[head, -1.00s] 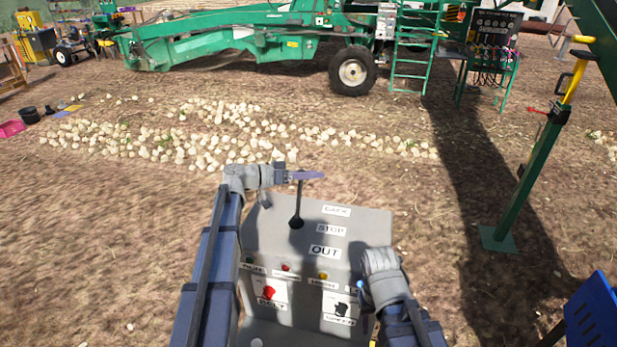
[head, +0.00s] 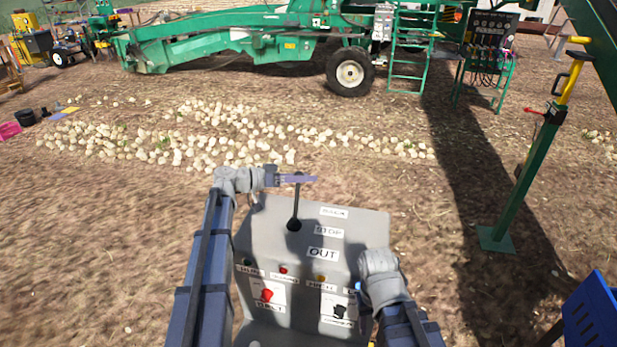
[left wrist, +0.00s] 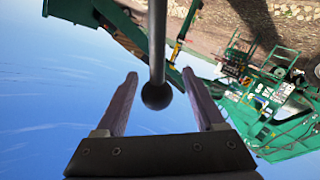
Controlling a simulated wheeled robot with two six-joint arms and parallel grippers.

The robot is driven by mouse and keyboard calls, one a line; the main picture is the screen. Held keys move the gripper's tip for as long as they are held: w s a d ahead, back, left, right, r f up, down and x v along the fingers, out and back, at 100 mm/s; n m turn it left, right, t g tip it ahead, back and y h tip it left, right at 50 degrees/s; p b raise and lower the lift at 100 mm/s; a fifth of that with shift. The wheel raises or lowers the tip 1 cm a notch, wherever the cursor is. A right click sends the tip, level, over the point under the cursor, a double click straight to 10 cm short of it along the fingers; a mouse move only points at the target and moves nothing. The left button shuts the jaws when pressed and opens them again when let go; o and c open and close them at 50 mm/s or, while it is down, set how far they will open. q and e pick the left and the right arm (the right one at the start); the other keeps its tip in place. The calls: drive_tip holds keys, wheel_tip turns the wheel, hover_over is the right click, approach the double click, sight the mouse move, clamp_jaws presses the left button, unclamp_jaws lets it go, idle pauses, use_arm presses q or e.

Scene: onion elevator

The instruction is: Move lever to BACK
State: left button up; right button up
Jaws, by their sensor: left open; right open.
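The black lever (head: 296,205) rises from a slot in the grey control box, left of the labels BACK (head: 334,212), STOP and OUT. It stands nearly upright in the head view. My left gripper (head: 303,180) is at the lever's upper end, with its fingers pointing right. In the left wrist view my left gripper (left wrist: 160,88) is open, with the lever's round black knob (left wrist: 157,95) between its two fingers and a gap on both sides. My right gripper is over the right side of the box; my right wrist hides its fingers.
The grey control box (head: 262,222) carries buttons and a red knob (head: 266,295) below the lever. A green post (head: 520,185) and a blue chair-like object (head: 592,315) stand at right. Onions (head: 200,145) lie on the ground beyond; a green machine (head: 240,45) stands behind.

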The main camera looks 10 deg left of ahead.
use_arm(q)
drive_tip(key=v, duration=0.6)
drive_tip(key=shift+p, duration=0.4)
drive_tip(key=shift+s, duration=0.15)
